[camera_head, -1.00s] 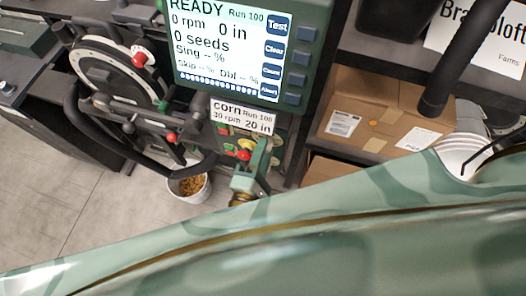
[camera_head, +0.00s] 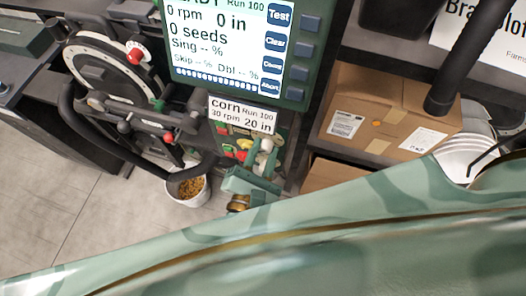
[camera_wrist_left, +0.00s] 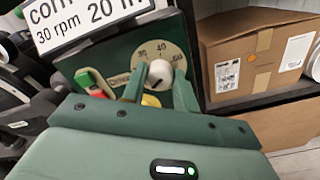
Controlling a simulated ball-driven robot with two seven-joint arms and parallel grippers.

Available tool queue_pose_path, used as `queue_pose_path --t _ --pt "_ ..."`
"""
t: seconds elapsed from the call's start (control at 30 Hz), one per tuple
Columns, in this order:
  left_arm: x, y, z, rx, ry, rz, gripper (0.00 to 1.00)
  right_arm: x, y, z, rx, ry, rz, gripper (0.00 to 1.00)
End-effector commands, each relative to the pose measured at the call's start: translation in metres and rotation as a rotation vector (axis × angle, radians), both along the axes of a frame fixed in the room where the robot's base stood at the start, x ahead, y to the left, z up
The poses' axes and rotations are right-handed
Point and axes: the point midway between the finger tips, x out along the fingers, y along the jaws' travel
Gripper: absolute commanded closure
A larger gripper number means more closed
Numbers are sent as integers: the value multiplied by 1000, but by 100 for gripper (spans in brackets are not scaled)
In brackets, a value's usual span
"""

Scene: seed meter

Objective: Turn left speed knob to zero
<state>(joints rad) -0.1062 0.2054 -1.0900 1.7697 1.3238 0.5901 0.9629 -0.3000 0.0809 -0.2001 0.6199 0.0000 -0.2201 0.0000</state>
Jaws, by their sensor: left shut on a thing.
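The white speed knob (camera_wrist_left: 160,74) sits on a pale dial marked with 30, 40, 50 and 60 on a green panel (camera_wrist_left: 120,65); a dark pointer mark shows on its face. My left gripper (camera_wrist_left: 158,84) has one finger on each side of this knob and is shut on it. In the head view the left gripper (camera_head: 262,160) is at the panel under the corn label, with the white knob (camera_head: 266,145) at its tips. A yellow part (camera_wrist_left: 151,101) shows between the fingers, below the knob. My right gripper is not in view.
A red button (camera_wrist_left: 97,92) and a green part (camera_wrist_left: 84,78) are left of the gripper. The READY screen (camera_head: 225,45) stands above the panel. A bucket of grain (camera_head: 187,189) is on the floor.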

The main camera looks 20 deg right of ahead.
Motion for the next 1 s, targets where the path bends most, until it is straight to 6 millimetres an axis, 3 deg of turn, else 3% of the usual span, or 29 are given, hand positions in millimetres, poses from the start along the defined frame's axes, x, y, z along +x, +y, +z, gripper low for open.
queue_pose_path --t 0.57,0.6,0.67,1.0 --pt "0 0 -1 -29 23 0 93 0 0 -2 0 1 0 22" --pt "0 0 -1 -29 23 0 68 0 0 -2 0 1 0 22" --pt "0 0 -1 -29 23 0 51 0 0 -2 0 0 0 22" --pt "0 0 0 -29 21 0 49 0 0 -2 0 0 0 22"
